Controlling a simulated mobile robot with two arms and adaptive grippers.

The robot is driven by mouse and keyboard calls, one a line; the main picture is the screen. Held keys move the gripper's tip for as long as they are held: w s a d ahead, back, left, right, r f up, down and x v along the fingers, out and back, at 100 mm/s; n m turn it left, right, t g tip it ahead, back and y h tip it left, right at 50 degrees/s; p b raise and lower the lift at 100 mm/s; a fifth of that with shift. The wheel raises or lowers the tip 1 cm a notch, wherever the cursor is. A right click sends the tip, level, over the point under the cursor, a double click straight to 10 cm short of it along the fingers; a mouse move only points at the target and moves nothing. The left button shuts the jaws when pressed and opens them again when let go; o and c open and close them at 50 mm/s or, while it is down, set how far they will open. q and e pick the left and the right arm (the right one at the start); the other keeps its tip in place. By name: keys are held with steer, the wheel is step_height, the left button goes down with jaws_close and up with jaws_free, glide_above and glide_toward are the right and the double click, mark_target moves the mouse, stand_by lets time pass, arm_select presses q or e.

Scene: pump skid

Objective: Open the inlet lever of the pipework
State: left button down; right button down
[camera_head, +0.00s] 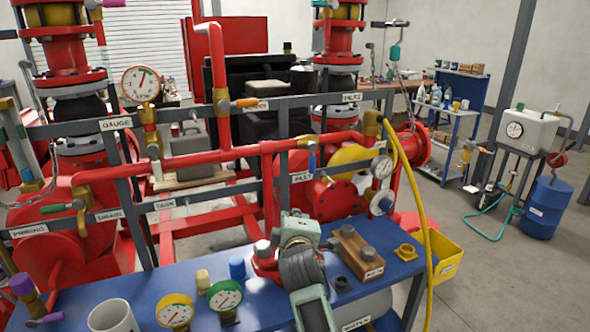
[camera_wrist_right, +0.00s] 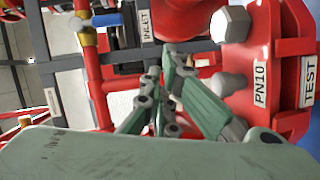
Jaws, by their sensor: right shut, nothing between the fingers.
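The inlet lever (camera_head: 312,159) has a blue handle and hangs down from a brass valve (camera_head: 306,142) on a horizontal red pipe, crosswise to that pipe. The INLET label (camera_head: 302,177) is just below it. In the right wrist view, the blue lever (camera_wrist_right: 107,19) and the INLET label (camera_wrist_right: 146,26) show at the top. My right gripper (camera_head: 300,222) is grey-green and is below the lever, over the blue bench, apart from the lever. Its fingers (camera_wrist_right: 165,70) are closed with nothing held. My left gripper is not seen.
A red flange marked PN10 (camera_wrist_right: 235,85) is close beside my right fingers in the wrist view. The blue bench (camera_head: 255,290) carries gauges, a mug (camera_head: 112,317) and a wooden block (camera_head: 364,253). A yellow hose (camera_head: 415,190) hangs right of the lever. Grey rails (camera_head: 345,178) run behind.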

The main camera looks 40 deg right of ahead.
mark_target(312, 158)
steer(key=w+d+r+n+t+h, duration=0.1)
steer(key=w+d+r+n+h, duration=0.2)
steer(key=r, duration=0.4)
steer(key=w+d+m+y+p, duration=0.1)
steer(key=w+d, duration=0.4)
steer(key=w, duration=0.3)
steer(key=shift+w+d+p, duration=0.15)
steer(key=shift+w+p, duration=0.2)
steer(key=shift+w, duration=0.05)
steer(key=shift+d+f+b, duration=0.15)
steer(key=shift+f+b, duration=0.1)
steer(key=shift+b, duration=0.2)
